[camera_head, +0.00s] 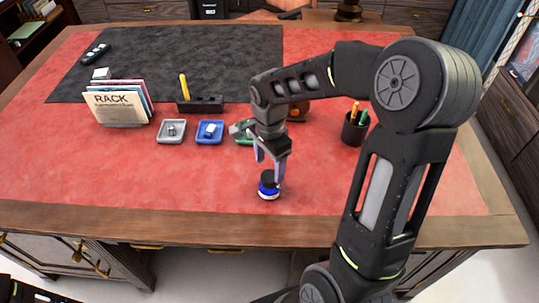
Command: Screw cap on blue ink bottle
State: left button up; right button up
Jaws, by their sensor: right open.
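The blue ink bottle (267,192) stands upright on the red leather near the desk's front edge. It has a blue body and a pale base. A dark cap (268,176) shows at its top; I cannot tell whether it is threaded on or only resting there. My right gripper (270,171) points down over the bottle. Its pale fingers are spread to either side of the cap, and I cannot tell whether they touch it. My left gripper is out of view; only part of my left arm shows at the lower left.
A grey tray (162,138) and a blue tray (201,139), each with a small item, sit left of the bottle. A green tray (240,139) is partly behind my right arm. A pen cup (354,132) and a file rack (116,107) stand farther out. The leather left of the bottle is clear.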

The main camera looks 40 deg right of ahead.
aim_at(270, 176)
jog(key=shift+f, duration=2.15)
jog(key=shift+c, duration=0.4)
jog(key=c, duration=1.3)
